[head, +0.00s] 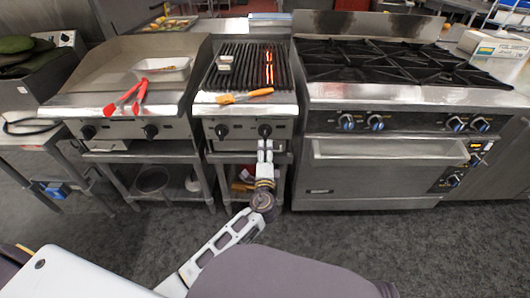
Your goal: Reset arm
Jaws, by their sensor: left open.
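My left arm reaches up from the bottom of the head view. Its gripper (265,149) is in front of the charbroiler (247,113), close in the picture to the right control knob. The two fingers point toward the charbroiler front with a narrow gap between them, and I see nothing held. I cannot tell whether the fingertips touch the front panel. My right gripper is not in view.
Orange-handled tongs (245,96) lie on the charbroiler's front ledge. Red tongs (126,98) and a white tray (161,69) are on the griddle (101,80) at left. A large range (388,175) stands at right. Grey floor (400,240) in front is clear.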

